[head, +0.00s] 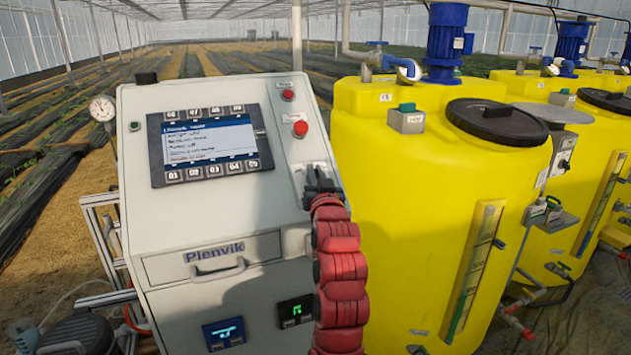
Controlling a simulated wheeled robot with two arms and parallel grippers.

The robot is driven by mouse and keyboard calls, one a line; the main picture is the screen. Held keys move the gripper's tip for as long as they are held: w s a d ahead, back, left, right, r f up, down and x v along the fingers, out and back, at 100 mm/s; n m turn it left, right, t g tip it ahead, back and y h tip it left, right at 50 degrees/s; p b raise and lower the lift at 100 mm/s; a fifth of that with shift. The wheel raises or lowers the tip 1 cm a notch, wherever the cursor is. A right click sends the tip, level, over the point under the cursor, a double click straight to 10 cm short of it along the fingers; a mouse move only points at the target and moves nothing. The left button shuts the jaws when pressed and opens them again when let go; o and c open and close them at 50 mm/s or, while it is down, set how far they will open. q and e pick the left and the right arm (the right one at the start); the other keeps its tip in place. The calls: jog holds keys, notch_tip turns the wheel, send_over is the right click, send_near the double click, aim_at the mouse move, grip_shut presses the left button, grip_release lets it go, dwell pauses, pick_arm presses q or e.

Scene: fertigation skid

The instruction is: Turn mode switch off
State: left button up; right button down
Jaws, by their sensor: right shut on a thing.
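The light grey control cabinet (222,220) stands at the left centre, with a lit display (209,139) on its upper front. My right arm, red, comes up from the bottom, and its dark gripper (318,180) is at the cabinet's right side panel, below two red buttons. The gripper is shut on a small dark part there, which looks like the mode switch. The fingers and arm hide most of it, and its setting cannot be read. My left gripper is not in view.
Two red buttons (300,128) sit above the gripper. A large yellow tank (400,180) with a blue motor (445,40) stands close on the right. A pressure gauge (102,108) sticks out at the cabinet's left. Greenhouse rows lie behind.

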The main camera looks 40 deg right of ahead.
jog(key=n+y+b, duration=0.3)
jog(key=b, duration=0.1)
jog(key=n+y+b, duration=0.4)
jog(key=b, duration=0.1)
jog(key=n+t+y+b, duration=0.1)
jog(key=n+y+b, duration=0.2)
jog(key=n+b, duration=0.1)
jog(key=shift+f, duration=0.35)
jog(key=shift+r+n+y+b, duration=0.2)
jog(key=shift+n+y+b, duration=0.4)
jog(key=shift+n+y, duration=0.6)
jog(key=shift+a+r+n+g+y, duration=0.1)
jog(key=shift+r+n+g+y, duration=0.05)
jog(key=shift+n+g+y, duration=1.05)
jog(key=shift+n+y, duration=0.3)
jog(key=shift+n, duration=0.3)
jog(key=shift+p, duration=0.3)
jog(key=c, duration=0.9)
grip_release()
jog(key=shift+w+a, duration=0.1)
jog(key=shift+c, duration=0.2)
jog(key=v, duration=1.7)
jog(key=shift+b, duration=0.35)
